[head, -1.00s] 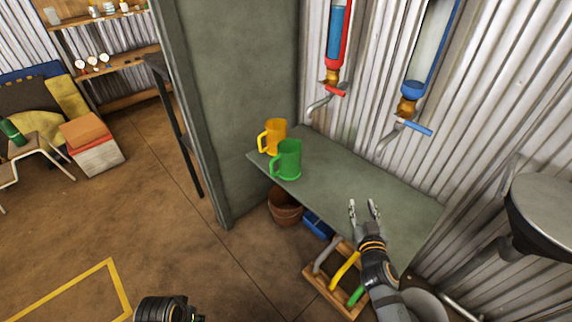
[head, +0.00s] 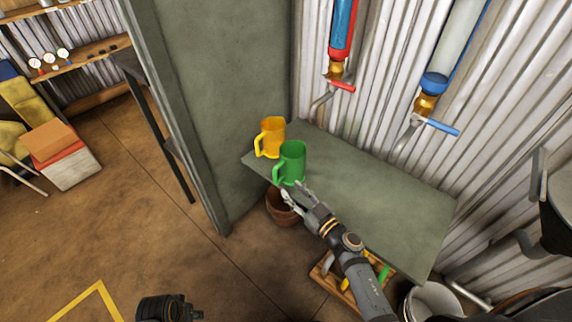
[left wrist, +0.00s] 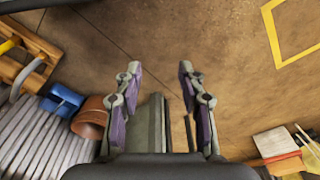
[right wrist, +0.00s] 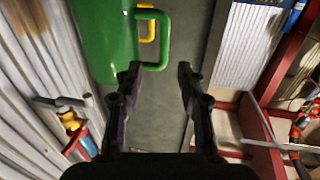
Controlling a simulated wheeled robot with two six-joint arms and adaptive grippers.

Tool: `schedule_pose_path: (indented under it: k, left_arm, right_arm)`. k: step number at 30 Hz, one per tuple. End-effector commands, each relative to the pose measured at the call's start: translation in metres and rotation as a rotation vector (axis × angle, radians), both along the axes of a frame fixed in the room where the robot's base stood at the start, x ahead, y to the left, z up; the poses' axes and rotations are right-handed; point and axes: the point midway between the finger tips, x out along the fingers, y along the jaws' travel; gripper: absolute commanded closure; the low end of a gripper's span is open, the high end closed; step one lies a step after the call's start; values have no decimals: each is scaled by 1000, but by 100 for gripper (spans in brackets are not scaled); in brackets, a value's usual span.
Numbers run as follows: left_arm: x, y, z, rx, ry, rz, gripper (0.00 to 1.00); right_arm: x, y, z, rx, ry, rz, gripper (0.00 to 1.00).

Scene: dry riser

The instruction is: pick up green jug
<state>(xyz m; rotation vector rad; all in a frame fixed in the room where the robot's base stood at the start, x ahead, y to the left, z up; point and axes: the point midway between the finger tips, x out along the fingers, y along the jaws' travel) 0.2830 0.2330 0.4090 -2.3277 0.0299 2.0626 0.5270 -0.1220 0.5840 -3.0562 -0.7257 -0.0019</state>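The green jug (head: 292,163) stands upright on the grey-green shelf (head: 375,200), near its left end. Its handle points left in the head view. My right gripper (head: 296,196) is open at the shelf's front edge, just in front of the jug. In the right wrist view the green jug (right wrist: 108,40) is large at the upper left, and its handle (right wrist: 164,40) reaches over between the lines of the open fingers (right wrist: 158,72). Nothing is between those fingertips. My left gripper (left wrist: 160,75) is open and empty, away from the shelf.
A yellow jug (head: 271,137) stands just behind the green one, against the left end of the shelf. Red (head: 342,86) and blue (head: 440,125) valve handles hang above on the corrugated wall. A brown pot (head: 279,208) and wooden rack (head: 335,278) are below the shelf.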

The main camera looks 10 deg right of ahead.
Motion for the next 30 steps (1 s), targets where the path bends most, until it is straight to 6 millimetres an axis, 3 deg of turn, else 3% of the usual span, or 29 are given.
schedule_pose_path:
  k: [6,12,16,22,30]
  left_arm:
    - [-1,-4,19,-7,1,-6,60]
    - [-2,-5,25,-9,3,-7,60]
    - [-5,-9,43,-16,2,-13,60]
    - [-4,-15,37,-38,-41,-20,60]
    - [-3,-16,38,-43,-53,-21,60]
  right_arm:
    - [32,16,-1,2,-1,-1,61]
    - [38,20,0,0,-1,-1,61]
    - [50,29,-2,4,-3,-1,61]
    - [76,46,-2,0,-2,-2,61]
    - [80,48,0,0,-1,-2,61]
